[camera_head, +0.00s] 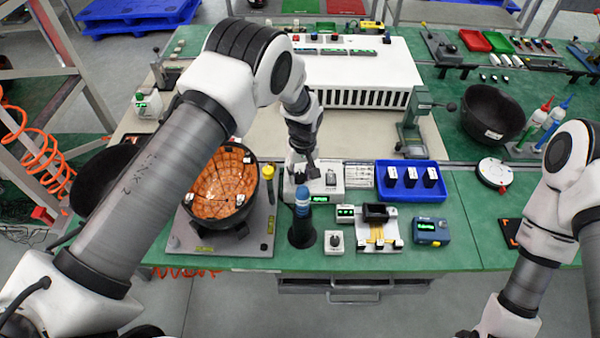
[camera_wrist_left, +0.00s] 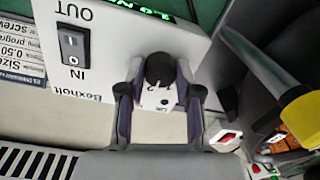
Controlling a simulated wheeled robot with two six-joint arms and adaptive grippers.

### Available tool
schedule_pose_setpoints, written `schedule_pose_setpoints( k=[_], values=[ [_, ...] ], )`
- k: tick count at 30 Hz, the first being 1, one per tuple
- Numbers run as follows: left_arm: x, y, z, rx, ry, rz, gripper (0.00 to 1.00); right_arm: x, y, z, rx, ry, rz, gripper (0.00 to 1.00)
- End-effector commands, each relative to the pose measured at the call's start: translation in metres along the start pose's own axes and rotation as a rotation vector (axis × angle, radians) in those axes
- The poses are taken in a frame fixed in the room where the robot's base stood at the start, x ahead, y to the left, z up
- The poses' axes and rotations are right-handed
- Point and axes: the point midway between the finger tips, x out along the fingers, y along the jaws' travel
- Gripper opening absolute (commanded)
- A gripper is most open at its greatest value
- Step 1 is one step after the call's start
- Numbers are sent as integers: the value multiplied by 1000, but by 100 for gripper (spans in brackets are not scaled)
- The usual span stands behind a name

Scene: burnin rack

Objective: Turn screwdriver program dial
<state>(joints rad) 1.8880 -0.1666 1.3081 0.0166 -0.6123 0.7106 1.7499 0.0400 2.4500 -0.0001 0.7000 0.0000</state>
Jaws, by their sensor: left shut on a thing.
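The screwdriver controller is a white box (camera_head: 325,190) with a green lit display and a black IN/OUT switch (camera_head: 331,178). Its front also fills the top of the left wrist view (camera_wrist_left: 105,45), upside down. The black program dial (camera_wrist_left: 160,68) sits on it, with a white numbered scale beside it. My left gripper (camera_head: 303,170) is over the controller's left part, its fingers (camera_wrist_left: 160,95) shut on the dial from both sides. In the head view the gripper hides the dial. A blue-topped screwdriver (camera_head: 302,203) stands in a black holder just in front. My right gripper is outside the view.
A dark bowl-shaped fixture with an orange lining (camera_head: 222,190) stands left of the controller, with a yellow-capped post (camera_head: 268,172) between them. A blue tray (camera_head: 411,190) with black parts is at the right. Small devices (camera_head: 432,231) line the front. A large white slotted unit (camera_head: 355,75) stands behind.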

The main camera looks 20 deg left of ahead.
Motion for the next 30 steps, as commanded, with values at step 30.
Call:
schedule_pose_setpoints(
  k=[30],
  values=[
    [2, 0, -1, -602, -35, 0, 0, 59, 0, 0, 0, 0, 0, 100]
  ],
)
